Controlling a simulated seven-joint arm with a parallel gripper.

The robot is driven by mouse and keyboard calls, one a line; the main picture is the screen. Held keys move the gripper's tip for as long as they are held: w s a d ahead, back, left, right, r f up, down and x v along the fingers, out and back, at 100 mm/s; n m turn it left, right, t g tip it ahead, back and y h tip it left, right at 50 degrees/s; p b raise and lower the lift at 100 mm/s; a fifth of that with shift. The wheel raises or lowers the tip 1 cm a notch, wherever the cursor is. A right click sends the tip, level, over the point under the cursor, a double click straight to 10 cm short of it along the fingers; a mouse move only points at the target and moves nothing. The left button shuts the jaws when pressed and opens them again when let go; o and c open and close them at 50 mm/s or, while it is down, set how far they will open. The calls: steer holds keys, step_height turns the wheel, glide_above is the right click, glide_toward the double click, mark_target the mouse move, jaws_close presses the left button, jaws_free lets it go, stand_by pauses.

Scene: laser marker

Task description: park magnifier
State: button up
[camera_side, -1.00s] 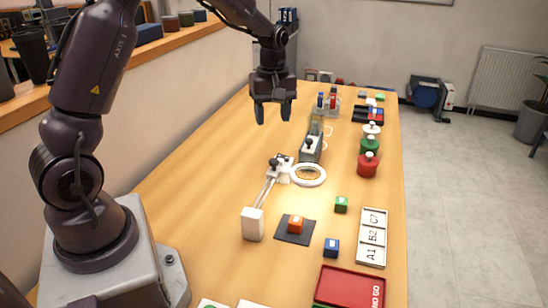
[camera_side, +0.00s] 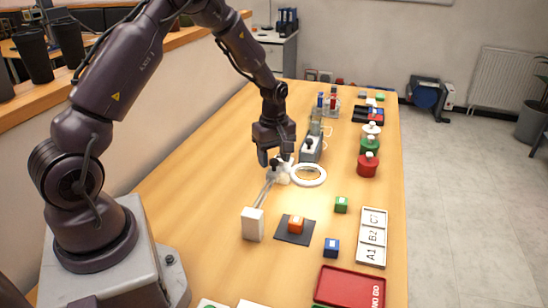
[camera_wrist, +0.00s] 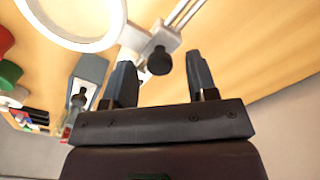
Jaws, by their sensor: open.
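The magnifier has a white ring head (camera_side: 309,175), a thin two-rod arm (camera_side: 265,193) and a white block base (camera_side: 253,224) on the table. Its ring also shows at the upper left of the wrist view (camera_wrist: 118,18). A dark knob (camera_wrist: 159,60) sits on the bracket beside the ring. My gripper (camera_side: 276,160) is open and empty, pointing down just above this bracket and partly hiding it in the side view. In the wrist view the knob appears between the two fingers (camera_wrist: 163,80); whether they touch it I cannot tell.
A grey device (camera_side: 311,148) with a dark knob stands just behind the ring. Red and green containers stand right.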

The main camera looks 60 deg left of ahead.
steer(key=shift+f, duration=0.35)
jaws_close()
steer(key=shift+w+a, duration=0.5)
jaws_free()
step_height(320, 180, up, 13)
stand_by(0.4)
steer(key=shift+s, duration=0.1)
